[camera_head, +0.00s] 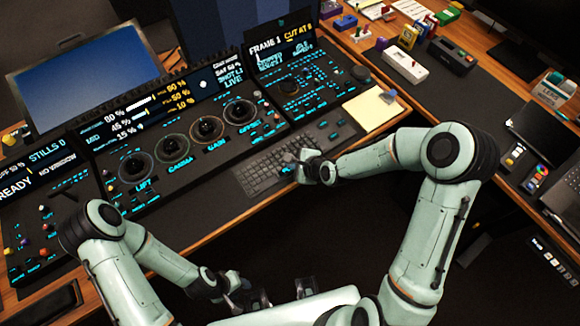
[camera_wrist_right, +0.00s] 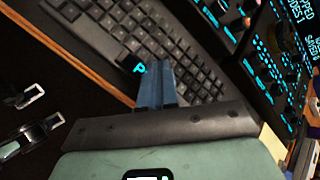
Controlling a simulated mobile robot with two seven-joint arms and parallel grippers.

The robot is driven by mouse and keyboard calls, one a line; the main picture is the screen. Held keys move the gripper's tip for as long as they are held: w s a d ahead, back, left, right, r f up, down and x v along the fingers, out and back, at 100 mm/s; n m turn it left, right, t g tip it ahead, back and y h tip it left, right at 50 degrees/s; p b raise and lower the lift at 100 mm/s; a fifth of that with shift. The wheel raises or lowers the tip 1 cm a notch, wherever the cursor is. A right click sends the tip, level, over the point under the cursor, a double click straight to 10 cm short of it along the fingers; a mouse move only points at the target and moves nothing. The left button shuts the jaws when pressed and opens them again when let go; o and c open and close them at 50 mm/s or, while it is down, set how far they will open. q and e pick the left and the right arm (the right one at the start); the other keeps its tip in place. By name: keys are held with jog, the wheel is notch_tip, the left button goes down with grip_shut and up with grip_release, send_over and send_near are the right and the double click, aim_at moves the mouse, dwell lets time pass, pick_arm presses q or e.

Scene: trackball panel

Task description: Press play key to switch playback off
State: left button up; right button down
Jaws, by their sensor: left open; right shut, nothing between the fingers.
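A black keyboard (camera_head: 262,172) lies at the desk's front edge, below the control panel. My right gripper (camera_head: 297,165) is over its front right part, fingers closed together and empty. In the right wrist view the shut fingers (camera_wrist_right: 155,82) reach over the keys. I cannot tell whether the fingers touch a key. My left gripper (camera_head: 242,292) is open and empty, low in front of the desk.
The control panel has several trackballs (camera_head: 207,128) behind the keyboard. A small screen (camera_head: 280,45) at the back shows "FRAME 1" and cyan text; in the wrist view its edge shows cut-off letters "PPED". A yellow notepad (camera_head: 375,108) lies right of the keyboard.

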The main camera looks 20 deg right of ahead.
aim_at(292, 173)
jog(key=shift+w+r+p, duration=0.1)
jog(key=shift+r+p, duration=1.1)
jog(key=shift+r, duration=1.3)
pick_arm(q)
jog(key=w+r, duration=0.2)
jog(key=r, duration=0.1)
jog(key=shift+w, duration=0.15)
pick_arm(e)
jog(key=shift+f, duration=0.15)
jog(key=s+f+n+g, duration=0.4)
jog(key=s+f+n, duration=0.4)
jog(key=s, duration=0.5)
jog(key=s+f+n+g+h, duration=0.1)
jog(key=s+f+n+g, duration=0.3)
jog(key=s+f+n, duration=0.4)
jog(key=s+f, duration=0.5)
jog(key=s, duration=0.1)
jog(key=shift+f+n, duration=0.3)
